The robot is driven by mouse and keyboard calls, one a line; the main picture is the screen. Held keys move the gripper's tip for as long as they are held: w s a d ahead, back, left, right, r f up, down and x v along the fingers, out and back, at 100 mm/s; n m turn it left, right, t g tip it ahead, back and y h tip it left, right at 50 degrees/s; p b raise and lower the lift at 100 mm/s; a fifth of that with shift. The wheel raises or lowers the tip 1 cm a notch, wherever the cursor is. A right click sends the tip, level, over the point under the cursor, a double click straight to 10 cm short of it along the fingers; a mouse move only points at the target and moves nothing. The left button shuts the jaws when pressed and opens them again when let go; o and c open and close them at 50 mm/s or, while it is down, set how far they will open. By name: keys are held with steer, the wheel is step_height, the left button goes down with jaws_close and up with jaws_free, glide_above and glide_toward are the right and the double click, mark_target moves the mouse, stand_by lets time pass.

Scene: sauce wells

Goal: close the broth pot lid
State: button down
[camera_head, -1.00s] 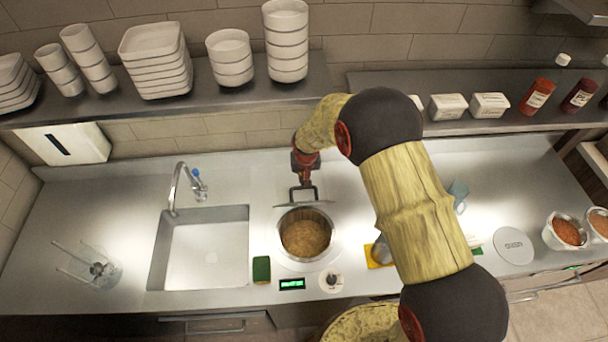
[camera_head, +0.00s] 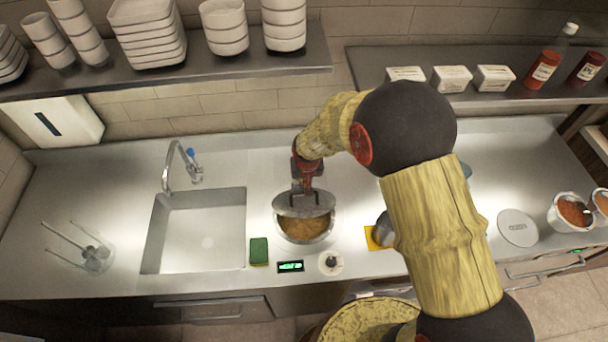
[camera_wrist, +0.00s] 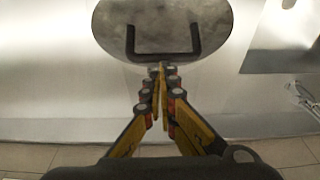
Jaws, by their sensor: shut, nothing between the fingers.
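The broth pot (camera_head: 305,240) is set in the counter, with yellow-brown broth showing in its front part. Its grey round lid (camera_head: 298,208) is tilted over the back part of the opening, partly lowered. My gripper (camera_head: 303,186) is at the lid's back side, close to the handle. In the wrist view the lid (camera_wrist: 165,14) fills the top, with its black U-shaped handle (camera_wrist: 165,57). My gripper (camera_wrist: 161,70) is shut and empty there, its fingertips by the handle. I cannot tell whether they touch the lid.
A sink (camera_head: 200,235) with a faucet (camera_head: 178,168) lies left of the pot. A green sponge (camera_head: 259,251), a small display (camera_head: 290,266) and a knob (camera_head: 331,262) are by the pot's front. An overhead shelf (camera_head: 200,78) holds stacked bowls.

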mark_target(307, 210)
steer(key=s+f+b, duration=0.7)
steer(key=b, duration=0.1)
steer(key=shift+s+f, duration=0.15)
steer(key=shift+f, duration=0.05)
steer(key=shift+s+f+b, duration=0.6)
steer(key=shift+f+b, duration=0.35)
steer(key=shift+b, duration=0.05)
steer(key=w+r+p, duration=0.2)
steer(key=r, duration=0.1)
steer(key=shift+r, duration=0.15)
steer(key=shift+s+r, duration=0.15)
steer(key=shift+r, duration=0.05)
steer(key=s+r, duration=0.2)
steer(key=s, duration=0.7)
steer(key=shift+b, duration=0.35)
steer(key=shift+s, duration=0.1)
